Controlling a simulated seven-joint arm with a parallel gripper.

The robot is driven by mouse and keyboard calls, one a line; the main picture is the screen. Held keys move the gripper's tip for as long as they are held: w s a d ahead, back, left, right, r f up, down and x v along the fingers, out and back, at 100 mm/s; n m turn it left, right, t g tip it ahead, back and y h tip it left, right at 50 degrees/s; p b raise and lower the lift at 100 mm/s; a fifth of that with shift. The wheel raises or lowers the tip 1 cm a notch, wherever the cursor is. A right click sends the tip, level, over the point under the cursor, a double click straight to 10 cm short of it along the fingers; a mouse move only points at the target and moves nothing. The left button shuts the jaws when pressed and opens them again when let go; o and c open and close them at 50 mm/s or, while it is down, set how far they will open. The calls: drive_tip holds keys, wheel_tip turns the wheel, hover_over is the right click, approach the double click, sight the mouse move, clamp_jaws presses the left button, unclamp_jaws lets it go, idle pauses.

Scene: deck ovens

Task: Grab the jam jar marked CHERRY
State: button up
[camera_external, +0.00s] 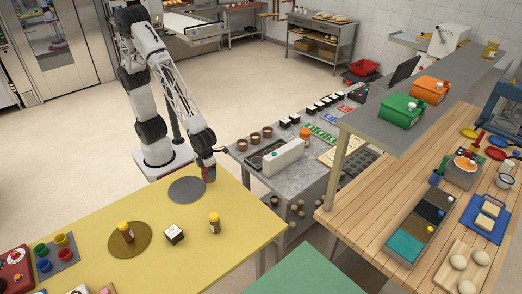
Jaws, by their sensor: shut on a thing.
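My gripper (208,170) is low over the far right corner of the yellow table (75,240), beside the grey round mat (185,190). It is shut on a small reddish-brown jar (210,179), mostly hidden by the fingers. I cannot tell whether the jar touches the table. A jar with a yellow lid (214,223) stands upright nearer the front of the table. Another yellow-lidded jar (126,231) stands on the brown round mat (140,245). No label can be read at this size, so I cannot tell which is CHERRY.
A small black-and-white box (173,234) sits between the yellow-lidded jars. A grey tray with coloured cups (68,262) is at the table's left. A grey worktop (240,153) with pots stands to the right of my gripper.

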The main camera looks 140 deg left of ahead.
drive_tip(key=s, duration=0.7)
drive_tip(key=shift+d+r, duration=0.35)
drive_tip(key=shift+d, duration=0.1)
drive_tip(key=shift+s, duration=0.1)
